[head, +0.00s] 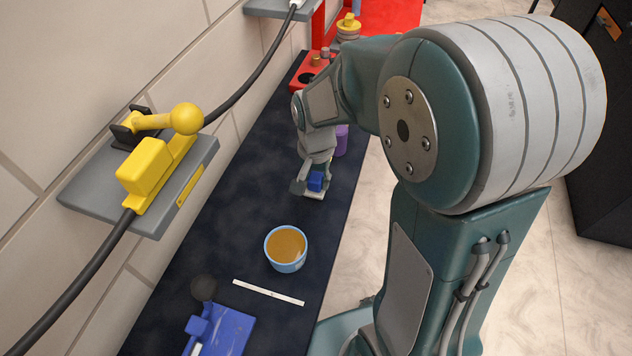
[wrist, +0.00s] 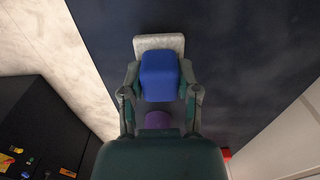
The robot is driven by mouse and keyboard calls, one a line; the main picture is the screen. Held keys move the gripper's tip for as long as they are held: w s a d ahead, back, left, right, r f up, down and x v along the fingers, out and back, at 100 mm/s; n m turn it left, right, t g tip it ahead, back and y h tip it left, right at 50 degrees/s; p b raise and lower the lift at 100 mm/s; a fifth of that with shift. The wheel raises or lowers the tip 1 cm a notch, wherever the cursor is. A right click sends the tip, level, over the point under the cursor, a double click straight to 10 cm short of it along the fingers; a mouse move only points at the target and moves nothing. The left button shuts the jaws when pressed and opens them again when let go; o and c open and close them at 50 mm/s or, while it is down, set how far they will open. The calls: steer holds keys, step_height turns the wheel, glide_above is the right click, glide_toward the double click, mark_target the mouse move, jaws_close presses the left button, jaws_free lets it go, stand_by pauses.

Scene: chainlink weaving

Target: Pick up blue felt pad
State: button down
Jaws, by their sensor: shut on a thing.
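The blue felt pad (head: 316,181) is a small blue block with a pale grey slab at its end. It is at the end of my arm over the dark table in the head view. In the wrist view the blue pad (wrist: 160,75) sits between the two fingers of my gripper (wrist: 160,88), with the grey slab (wrist: 160,42) beyond it. My gripper is shut on the pad, one finger on each side. I cannot tell whether the pad is clear of the table.
A blue-rimmed cup (head: 286,248) with amber contents stands nearer on the dark table (head: 240,215). A purple object (head: 341,139) is just behind my gripper. A yellow handle fixture (head: 150,170) juts from the left wall.

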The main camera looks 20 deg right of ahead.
steer(key=s+d+r, duration=0.4)
steer(key=s+r, duration=0.7)
steer(key=s, duration=0.2)
steer(key=shift+s+r, duration=0.3)
steer(key=shift+r, duration=0.05)
